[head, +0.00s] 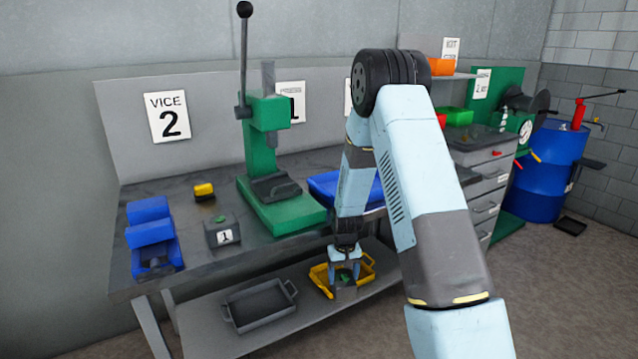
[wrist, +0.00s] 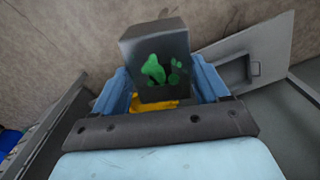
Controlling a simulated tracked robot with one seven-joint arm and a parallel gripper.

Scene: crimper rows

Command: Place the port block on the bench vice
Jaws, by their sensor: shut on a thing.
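My gripper (head: 346,270) hangs low in front of the bench, over a yellow tray on the lower shelf. It is shut on the port block (wrist: 155,55), a dark grey block with green marks on one face. In the wrist view the block sits between the two blue fingers. In the head view the block (head: 345,293) is small and partly covered by the fingers; I cannot tell whether it touches the tray. The blue bench vice (head: 152,240) appears to stand at the left end of the bench top, below a "VICE 2" sign.
The yellow tray (head: 367,263) and an empty grey tray (head: 259,304) are on the lower shelf. On the bench top are a grey block marked 1 (head: 222,232), a small yellow item (head: 204,191), a green press (head: 266,150) with a tall lever, and a blue tray (head: 328,187).

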